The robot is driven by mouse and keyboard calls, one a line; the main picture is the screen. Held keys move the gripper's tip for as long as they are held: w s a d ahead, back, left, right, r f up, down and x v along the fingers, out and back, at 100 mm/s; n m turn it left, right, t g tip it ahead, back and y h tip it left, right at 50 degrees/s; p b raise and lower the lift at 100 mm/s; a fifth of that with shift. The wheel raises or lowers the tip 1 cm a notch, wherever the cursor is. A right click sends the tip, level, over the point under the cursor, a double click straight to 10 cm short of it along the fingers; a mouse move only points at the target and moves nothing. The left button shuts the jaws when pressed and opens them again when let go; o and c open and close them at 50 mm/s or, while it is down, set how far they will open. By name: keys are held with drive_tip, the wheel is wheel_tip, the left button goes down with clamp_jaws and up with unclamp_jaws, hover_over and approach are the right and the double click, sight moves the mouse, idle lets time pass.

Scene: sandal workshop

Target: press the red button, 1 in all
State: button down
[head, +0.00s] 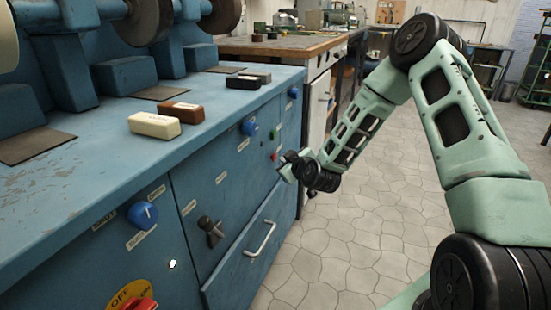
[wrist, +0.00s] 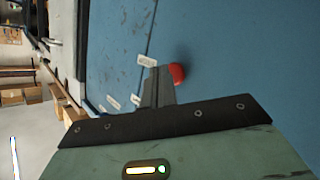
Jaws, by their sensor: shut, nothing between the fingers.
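The red button (head: 274,156) is a small round cap on the blue cabinet front, just left of my gripper in the head view. In the wrist view the red button (wrist: 178,74) shows larger, against the blue panel, partly covered by the fingers. My gripper (head: 284,164) is shut and empty, close in front of the panel. In the wrist view the dark fingertips of my gripper (wrist: 157,76) lie just left of the button and overlap its edge. I cannot tell whether they touch it.
A green button (head: 276,134) sits above the red one. Blue knobs (head: 249,128) and a black lever (head: 211,231) stick out of the cabinet. A drawer handle (head: 262,238) is lower down. Blocks (head: 154,125) lie on the blue top. The tiled floor (head: 375,215) to the right is clear.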

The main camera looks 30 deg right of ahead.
drive_tip(key=shift+s+d, duration=0.2)
drive_tip(key=s+d, duration=0.1)
drive_tip(key=s, duration=0.1)
drive_tip(key=s+d, duration=0.1)
drive_tip(key=d, duration=0.1)
drive_tip(key=shift+s, duration=0.4)
idle(0.8)
